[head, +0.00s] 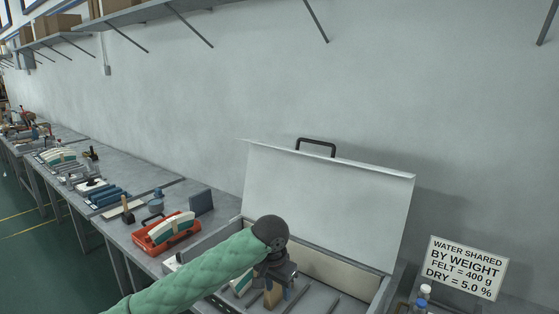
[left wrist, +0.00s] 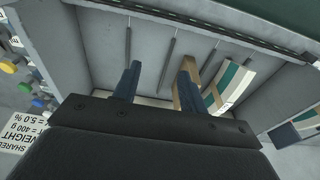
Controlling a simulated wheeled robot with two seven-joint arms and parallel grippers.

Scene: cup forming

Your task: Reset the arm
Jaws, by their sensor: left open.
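My left arm, in a green quilted sleeve (head: 190,273), reaches in from the lower left in the head view. Its dark left gripper (head: 274,282) is over the open grey box. In the left wrist view, the two blue fingers of the left gripper (left wrist: 157,80) stand apart with nothing seen between them. A wooden piece (head: 273,298) is close by the fingers; it also shows in the left wrist view (left wrist: 181,94), partly behind one finger. I cannot tell whether they touch. My right gripper is not in view.
The grey box's raised lid (head: 330,205) stands behind the gripper. A red case (head: 165,232) is to the left.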

